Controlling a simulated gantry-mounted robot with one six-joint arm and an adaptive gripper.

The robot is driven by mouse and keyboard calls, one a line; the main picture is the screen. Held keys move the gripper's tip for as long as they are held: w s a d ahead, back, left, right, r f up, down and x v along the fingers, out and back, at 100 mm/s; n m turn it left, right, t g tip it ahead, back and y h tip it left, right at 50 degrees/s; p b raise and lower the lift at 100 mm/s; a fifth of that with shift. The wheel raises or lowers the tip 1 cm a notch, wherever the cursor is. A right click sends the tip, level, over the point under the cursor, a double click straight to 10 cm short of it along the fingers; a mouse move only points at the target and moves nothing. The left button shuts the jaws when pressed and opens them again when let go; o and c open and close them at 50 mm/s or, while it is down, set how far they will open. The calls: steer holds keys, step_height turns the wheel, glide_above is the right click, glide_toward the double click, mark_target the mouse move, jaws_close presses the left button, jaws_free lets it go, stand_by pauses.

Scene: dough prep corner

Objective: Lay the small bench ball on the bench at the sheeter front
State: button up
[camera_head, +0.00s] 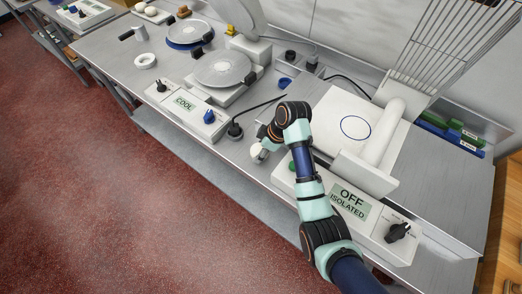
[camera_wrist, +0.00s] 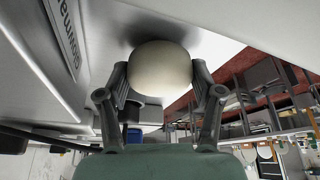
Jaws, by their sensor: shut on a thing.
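The small pale dough ball (camera_wrist: 160,65) is pinched between the two fingertips of my gripper (camera_wrist: 160,76) in the wrist view. In the head view the ball (camera_head: 257,151) shows at the end of my arm, partly hidden by my gripper (camera_head: 262,150). It is over the steel bench (camera_head: 222,158), near the left front corner of the sheeter (camera_head: 345,128). The sheeter's front panel reads "OFF ISOLATED". A dark shadow lies close to the ball in the wrist view. I cannot tell whether the ball touches the bench.
Left of my gripper stands a plate unit (camera_head: 222,72) with a "COOL" panel (camera_head: 184,104) and a blue knob. A dark cup-like item (camera_head: 235,131) and a cable lie between. The bench's front edge runs close below my gripper.

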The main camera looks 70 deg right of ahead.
steer(key=o, duration=1.2)
steer(key=shift+f, duration=0.1)
steer(key=p+v, duration=0.5)
steer(key=v, duration=0.7)
